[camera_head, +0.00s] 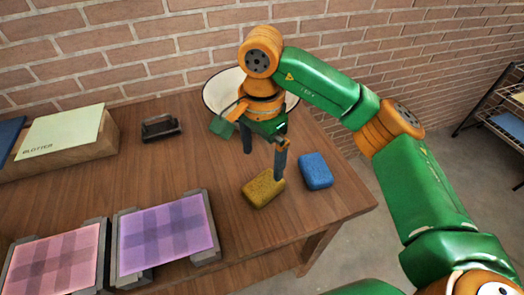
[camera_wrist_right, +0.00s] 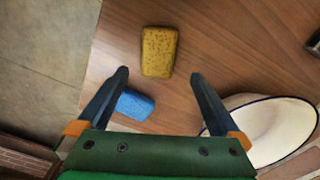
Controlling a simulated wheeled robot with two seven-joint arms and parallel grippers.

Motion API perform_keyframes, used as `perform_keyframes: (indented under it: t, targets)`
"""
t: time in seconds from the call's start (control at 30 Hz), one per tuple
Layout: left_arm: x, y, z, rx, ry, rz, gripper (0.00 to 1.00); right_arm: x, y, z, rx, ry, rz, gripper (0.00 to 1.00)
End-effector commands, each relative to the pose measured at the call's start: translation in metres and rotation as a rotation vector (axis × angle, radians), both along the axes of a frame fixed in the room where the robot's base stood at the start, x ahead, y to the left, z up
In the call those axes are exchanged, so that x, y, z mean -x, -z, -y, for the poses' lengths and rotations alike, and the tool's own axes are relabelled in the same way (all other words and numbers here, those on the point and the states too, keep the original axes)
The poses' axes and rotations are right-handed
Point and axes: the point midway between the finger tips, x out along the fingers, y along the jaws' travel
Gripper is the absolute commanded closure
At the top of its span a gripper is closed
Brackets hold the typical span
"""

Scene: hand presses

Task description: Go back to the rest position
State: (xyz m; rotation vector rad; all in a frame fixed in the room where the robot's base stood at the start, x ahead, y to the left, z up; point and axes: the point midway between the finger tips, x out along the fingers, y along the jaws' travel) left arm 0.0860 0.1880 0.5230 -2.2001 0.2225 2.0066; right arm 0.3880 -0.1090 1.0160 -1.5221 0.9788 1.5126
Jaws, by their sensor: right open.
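My right gripper (camera_head: 263,160) hangs over the right part of the wooden table, open and empty, fingers pointing down. It also shows in the right wrist view (camera_wrist_right: 160,85), with its two dark fingers wide apart. A yellow sponge (camera_head: 262,189) lies on the table close to one fingertip in the head view. In the wrist view the yellow sponge (camera_wrist_right: 159,52) lies beyond the fingertips. A blue sponge (camera_head: 315,171) lies to its right, and shows by the left finger in the wrist view (camera_wrist_right: 135,104). My left gripper is not in view.
A white bowl (camera_head: 214,91) stands behind my right gripper, partly hidden. A dark block (camera_head: 160,127), a blotter box (camera_head: 60,132) and two presses with pink (camera_head: 55,262) and purple (camera_head: 165,236) cloth stand on the table (camera_head: 150,172). A brick wall (camera_head: 150,45) is behind; a shelf (camera_head: 505,110) stands right.

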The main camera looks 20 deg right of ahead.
Motion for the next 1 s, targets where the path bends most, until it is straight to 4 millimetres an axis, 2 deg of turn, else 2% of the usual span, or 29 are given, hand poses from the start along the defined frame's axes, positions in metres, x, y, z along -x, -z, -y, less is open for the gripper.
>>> perform_keyframes:
  t: [0.03, 0.13, 0.6, 0.67, 0.83, 1.0]
  targets:
    - [0.000, -0.002, 0.000, 0.000, 0.000, 0.000, 0.50, -0.001, -0.009, 0.000, 0.000, 0.001, 0.002, 0.00]
    - [0.000, -0.002, 0.000, 0.000, 0.000, 0.000, 0.50, 0.000, -0.017, 0.000, 0.000, 0.000, 0.000, 0.00]
    - [0.000, -0.005, -0.001, -0.001, 0.000, 0.000, 0.50, 0.000, -0.021, 0.000, -0.001, 0.000, 0.000, 0.00]
    - [0.000, -0.016, -0.001, -0.001, 0.000, 0.000, 0.50, 0.000, -0.032, 0.000, -0.001, 0.000, 0.000, 0.00]
    - [0.000, -0.059, -0.001, -0.001, 0.000, 0.000, 0.50, 0.000, -0.075, 0.000, -0.001, 0.000, 0.000, 0.00]
    - [0.000, -0.081, -0.001, -0.001, 0.000, 0.000, 0.50, 0.000, -0.097, 0.000, 0.000, 0.001, -0.001, 0.00]
